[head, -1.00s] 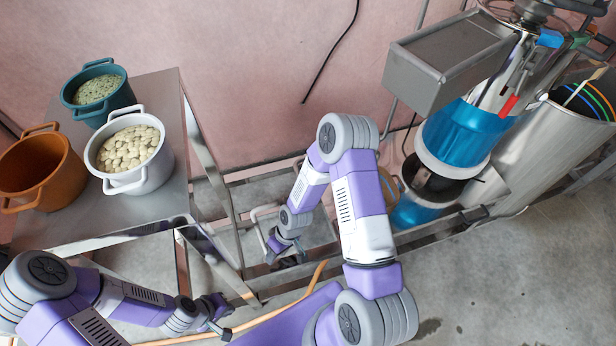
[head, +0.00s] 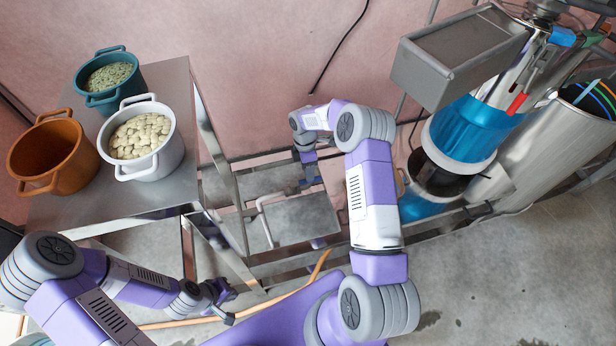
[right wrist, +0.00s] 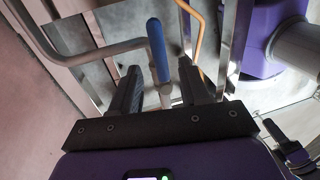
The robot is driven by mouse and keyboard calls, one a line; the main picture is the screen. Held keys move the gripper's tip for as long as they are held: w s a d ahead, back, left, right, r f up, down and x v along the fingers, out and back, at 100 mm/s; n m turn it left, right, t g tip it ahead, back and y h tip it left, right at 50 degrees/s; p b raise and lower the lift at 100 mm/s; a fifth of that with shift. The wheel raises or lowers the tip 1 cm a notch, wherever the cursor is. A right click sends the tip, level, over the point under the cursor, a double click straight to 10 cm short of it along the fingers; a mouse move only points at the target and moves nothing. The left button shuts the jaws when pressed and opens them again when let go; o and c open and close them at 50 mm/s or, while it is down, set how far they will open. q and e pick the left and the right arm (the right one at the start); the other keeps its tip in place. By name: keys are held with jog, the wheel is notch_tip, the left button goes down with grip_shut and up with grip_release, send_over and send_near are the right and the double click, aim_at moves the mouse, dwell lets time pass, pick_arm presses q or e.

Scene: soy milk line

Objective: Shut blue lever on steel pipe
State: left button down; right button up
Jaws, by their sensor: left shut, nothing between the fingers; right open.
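A blue-gripped lever (right wrist: 156,52) with a bare metal stem shows in the right wrist view, beside a bent steel pipe (right wrist: 108,50). My right gripper (right wrist: 160,72) is open, with one finger on each side of the lever. I cannot tell whether either finger touches it. In the head view my right gripper (head: 310,184) is small, in front of the pink wall above the low frame, and the lever is hard to make out there. The steel pipe (head: 264,222) shows to its lower left. My left gripper (head: 222,300) is shut and empty at lower left, away from the lever.
A steel table (head: 95,205) at left carries a teal pot (head: 128,97), a white pot (head: 160,165) and an orange pot (head: 75,178). A blue-banded machine (head: 465,130) with a red lever (head: 517,103) and another blue handle (head: 562,37) stands at right. An orange hose (head: 270,312) crosses the floor.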

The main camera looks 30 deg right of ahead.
jog(key=shift+s+a+f+b, duration=0.1)
jog(key=shift+s+f+b, duration=0.1)
jog(key=shift+f, duration=0.65)
jog(key=shift+s+f+b, duration=0.15)
jog(key=shift+f, duration=0.7)
grip_shut()
